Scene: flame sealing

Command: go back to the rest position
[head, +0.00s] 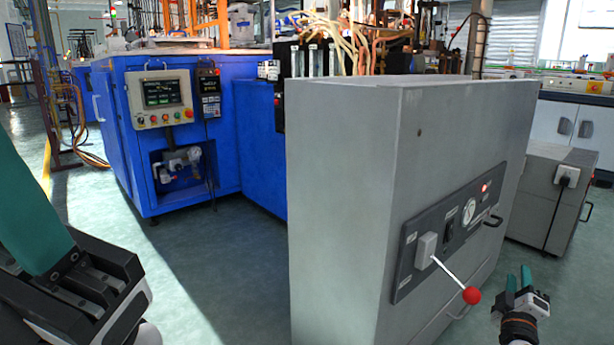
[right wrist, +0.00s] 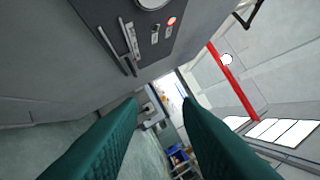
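My right gripper (head: 519,284) is at the lower right of the head view, right of the grey cabinet (head: 345,200) and apart from its red-knobbed lever (head: 471,295). In the right wrist view its two green fingers (right wrist: 165,125) stand well apart with nothing between them. My left gripper shows at the lower left of the head view as a green finger (head: 30,215) and a dark body, close to the camera. Its fingertips are out of the frame, so its opening is hidden.
The cabinet's control panel (head: 445,235) has a gauge and a lit red lamp; the panel also shows in the right wrist view (right wrist: 135,35). A blue machine (head: 185,110) stands behind left. A smaller grey box (head: 545,195) stands right. The green floor (head: 215,265) between is clear.

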